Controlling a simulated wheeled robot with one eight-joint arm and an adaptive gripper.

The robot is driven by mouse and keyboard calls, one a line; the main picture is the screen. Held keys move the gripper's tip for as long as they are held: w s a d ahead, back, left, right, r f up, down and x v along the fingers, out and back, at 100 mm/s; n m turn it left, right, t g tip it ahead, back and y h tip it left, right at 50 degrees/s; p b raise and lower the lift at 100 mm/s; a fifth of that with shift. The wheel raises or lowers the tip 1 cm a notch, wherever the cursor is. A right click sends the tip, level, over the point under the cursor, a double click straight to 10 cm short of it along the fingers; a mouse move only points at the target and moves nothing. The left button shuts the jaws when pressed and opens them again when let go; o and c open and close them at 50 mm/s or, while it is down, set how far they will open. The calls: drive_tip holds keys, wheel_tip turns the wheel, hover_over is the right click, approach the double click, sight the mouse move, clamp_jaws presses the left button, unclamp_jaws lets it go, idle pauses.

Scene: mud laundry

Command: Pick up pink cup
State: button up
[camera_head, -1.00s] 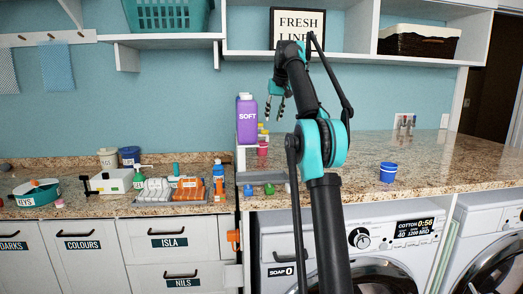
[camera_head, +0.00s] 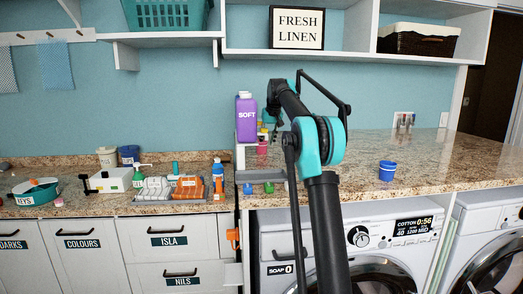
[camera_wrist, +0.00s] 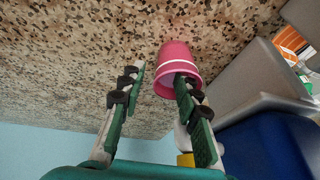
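The pink cup (camera_head: 262,148) stands on the granite counter beside the purple SOFT bottle, partly hidden by things around it. In the wrist view the cup (camera_wrist: 176,57) shows its pink wall, a white band and its open mouth turned towards the camera. My gripper (camera_wrist: 159,75) is open, its two green fingers apart. The right finger overlaps the cup's mouth; I cannot tell whether its tip is inside or only in front. The left finger is over bare counter, left of the cup. In the head view my gripper (camera_head: 273,127) is small, dark and close above the cup.
The purple bottle (camera_head: 246,120) stands left of the cup. In the wrist view, a grey ledge (camera_wrist: 262,92) is close to the right finger.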

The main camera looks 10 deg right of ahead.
drive_tip(key=shift+x, duration=1.3)
drive_tip(key=shift+c, duration=0.6)
clamp_jaws()
drive_tip(key=shift+r, duration=0.15)
